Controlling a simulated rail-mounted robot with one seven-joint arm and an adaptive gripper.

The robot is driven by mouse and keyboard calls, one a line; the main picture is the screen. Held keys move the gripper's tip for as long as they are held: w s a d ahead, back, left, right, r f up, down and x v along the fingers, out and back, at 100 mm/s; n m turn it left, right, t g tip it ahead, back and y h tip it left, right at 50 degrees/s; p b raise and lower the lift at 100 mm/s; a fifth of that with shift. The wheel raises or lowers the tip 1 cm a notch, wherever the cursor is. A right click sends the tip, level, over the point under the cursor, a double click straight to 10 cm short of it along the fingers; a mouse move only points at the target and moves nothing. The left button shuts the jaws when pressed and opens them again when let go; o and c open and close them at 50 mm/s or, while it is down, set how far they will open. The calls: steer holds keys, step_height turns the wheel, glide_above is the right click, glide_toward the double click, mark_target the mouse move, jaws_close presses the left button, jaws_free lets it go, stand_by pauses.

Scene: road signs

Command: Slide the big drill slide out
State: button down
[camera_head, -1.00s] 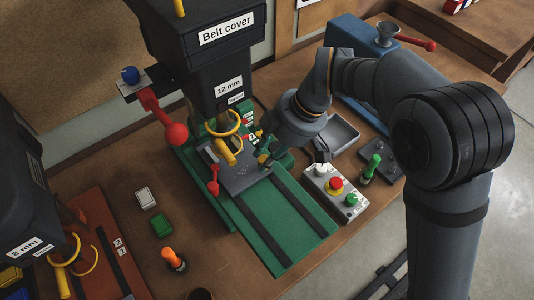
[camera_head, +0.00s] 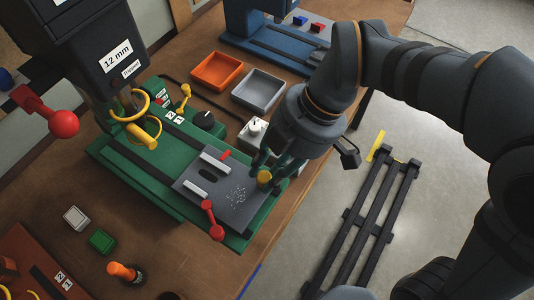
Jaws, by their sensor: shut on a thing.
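The big drill slide (camera_head: 236,193) is a dark grey plate with two light bars, a slot and some pale shavings on it. It sits at the front end of the green base (camera_head: 140,177), away from the drill column, with black rails bare behind it. A red ball-ended lever (camera_head: 213,219) is on its near side. My gripper (camera_head: 266,170) is shut at the slide's right edge on a yellow-topped knob (camera_head: 264,178), which the fingers partly hide. The big drill (camera_head: 114,66), labelled 12 mm, stands over the back of the base.
A white control box (camera_head: 251,134) stands just behind my gripper. An orange tray (camera_head: 217,72) and a grey tray (camera_head: 258,90) lie farther back. A dark rack (camera_head: 364,220) is on the floor beyond the table edge.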

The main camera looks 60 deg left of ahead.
steer(key=shift+d, duration=0.45)
steer(key=c, duration=1.5)
jaws_free()
steer(key=shift+d+r, duration=0.1)
steer(key=shift+d, duration=0.05)
